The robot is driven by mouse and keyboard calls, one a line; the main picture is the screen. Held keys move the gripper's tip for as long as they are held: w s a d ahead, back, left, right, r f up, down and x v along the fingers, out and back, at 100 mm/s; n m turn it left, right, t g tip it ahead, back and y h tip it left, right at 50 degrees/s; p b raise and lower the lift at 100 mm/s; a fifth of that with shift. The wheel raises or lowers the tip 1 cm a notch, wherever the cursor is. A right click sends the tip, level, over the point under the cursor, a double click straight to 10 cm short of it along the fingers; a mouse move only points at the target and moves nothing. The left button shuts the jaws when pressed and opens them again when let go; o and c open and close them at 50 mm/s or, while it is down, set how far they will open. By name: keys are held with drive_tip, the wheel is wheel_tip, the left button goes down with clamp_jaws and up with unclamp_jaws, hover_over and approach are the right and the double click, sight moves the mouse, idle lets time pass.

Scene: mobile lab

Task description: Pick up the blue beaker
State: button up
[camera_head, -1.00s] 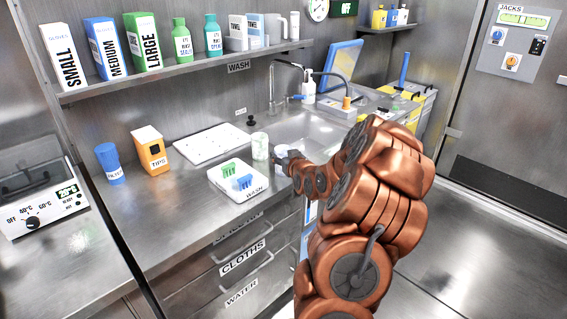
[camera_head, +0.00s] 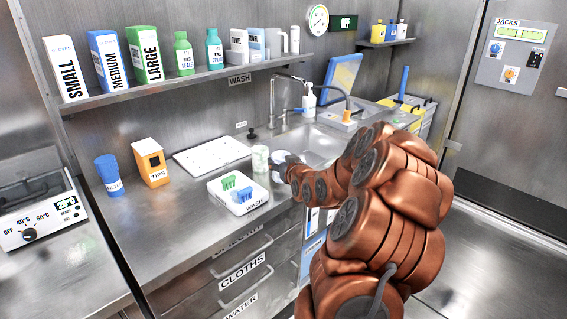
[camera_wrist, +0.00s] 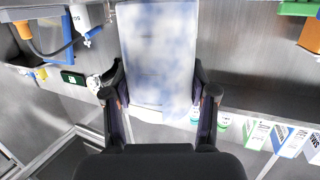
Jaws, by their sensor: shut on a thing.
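The blue beaker, pale with a mottled blue tint, fills the upper middle of the wrist view (camera_wrist: 158,55). My gripper (camera_wrist: 160,105) is shut on it, one dark finger at each side. In the head view the beaker (camera_head: 279,156) shows as a small pale patch with a bluish rim at the end of my arm, and my gripper (camera_head: 283,168) is largely hidden by the arm. I cannot tell in the head view whether the beaker touches the counter.
A pale greenish beaker (camera_head: 260,158) stands just left of it. A white wash tray (camera_head: 226,199) with green and blue pieces sits in front. The sink (camera_head: 318,142) lies behind to the right. A white drying board (camera_head: 212,155), orange tips box (camera_head: 150,163) and blue container (camera_head: 109,176) stand further left.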

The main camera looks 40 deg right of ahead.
drive_tip(key=s+a+r+b, duration=0.1)
drive_tip(key=s+a+b, duration=0.5)
drive_tip(key=a+b, duration=0.4)
drive_tip(key=shift+a, duration=1.05)
drive_tip(key=shift+r, duration=0.1)
